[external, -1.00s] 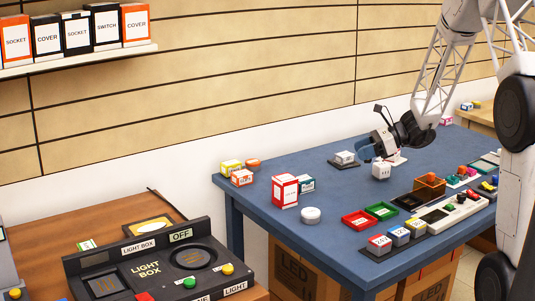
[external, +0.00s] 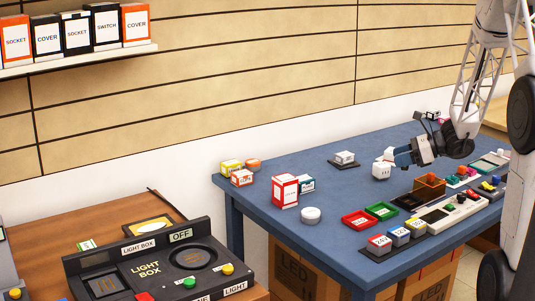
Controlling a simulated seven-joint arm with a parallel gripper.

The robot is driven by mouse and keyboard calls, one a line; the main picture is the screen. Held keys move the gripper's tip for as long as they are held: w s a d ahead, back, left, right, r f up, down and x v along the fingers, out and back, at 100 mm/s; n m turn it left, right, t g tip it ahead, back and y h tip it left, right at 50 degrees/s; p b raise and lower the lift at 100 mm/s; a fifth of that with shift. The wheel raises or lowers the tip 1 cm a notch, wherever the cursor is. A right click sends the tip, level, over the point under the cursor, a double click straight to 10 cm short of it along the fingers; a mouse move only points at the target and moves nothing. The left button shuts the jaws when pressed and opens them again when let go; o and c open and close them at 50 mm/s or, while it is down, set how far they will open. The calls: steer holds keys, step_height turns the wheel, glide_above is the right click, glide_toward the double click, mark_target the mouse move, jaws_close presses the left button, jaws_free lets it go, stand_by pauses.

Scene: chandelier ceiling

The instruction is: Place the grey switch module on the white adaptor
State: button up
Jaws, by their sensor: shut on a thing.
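My gripper (external: 397,155) is over the middle of the blue table, its fingers pointing left. It is shut on a small pale piece (external: 388,154), which looks like the grey switch module; the fingers partly hide it. The piece is right at the upper edge of a white block with dark marks (external: 381,171), which looks like the white adaptor. I cannot tell whether the two touch. Another pale grey-white block (external: 345,156) sits on a dark pad to the left, apart from my gripper.
A red tray (external: 357,221) and a green tray (external: 381,210) lie in front. An orange-brown bin (external: 429,187) stands to the right. Several small numbered boxes line the front edge. A red-white box (external: 285,191) and a white round puck (external: 311,215) stand left.

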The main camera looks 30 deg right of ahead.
steer(key=shift+w, duration=0.1)
glide_above(378, 163)
steer(key=shift+a+f, duration=0.1)
steer(key=shift+f, duration=0.65)
stand_by(0.4)
steer(key=shift+f, duration=1.75)
steer(key=shift+f, duration=0.1)
steer(key=o, duration=0.9)
